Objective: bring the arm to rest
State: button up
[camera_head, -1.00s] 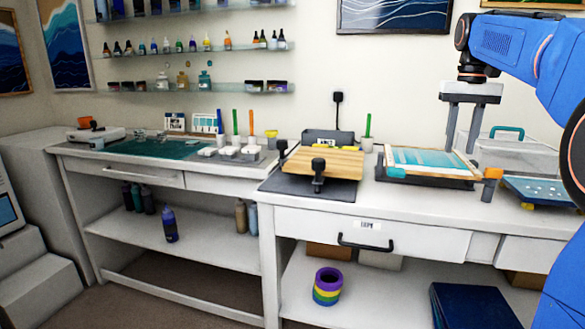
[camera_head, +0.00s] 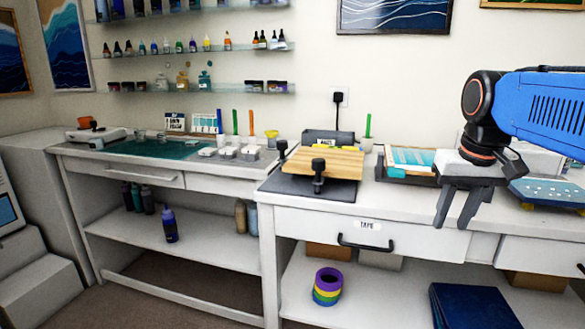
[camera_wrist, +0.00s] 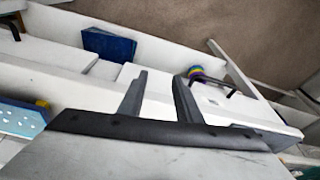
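My gripper (camera_head: 452,224) is in front of the right worktop in the head view, with its dark fingers pointing down. In the wrist view my gripper (camera_wrist: 160,76) shows two fingers set apart with an empty gap between them, so it is open and holds nothing. My blue arm reaches in from the right edge. The gripper partly hides the framed teal and white panel (camera_head: 410,157) and the worktop behind it.
A wooden board (camera_head: 335,163) with black clamps lies on a dark mat (camera_head: 285,185). A blue perforated tray (camera_head: 548,192) sits at the right. Below are the TAPE drawer (camera_head: 300,226), tape rolls (camera_head: 328,285) and a blue box (camera_head: 475,306). The left bench has open floor before it.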

jog(key=s+a+f+t, duration=0.1)
jog(key=s+a+f, duration=0.1)
jog(key=s+f, duration=0.5)
jog(key=s+a+f+n+t, duration=0.1)
jog(key=s+a+f, duration=0.1)
jog(key=s+f, duration=0.5)
notch_tip(320, 180, down, 4)
jog(key=shift+s+r, duration=0.1)
jog(key=shift+s, duration=0.1)
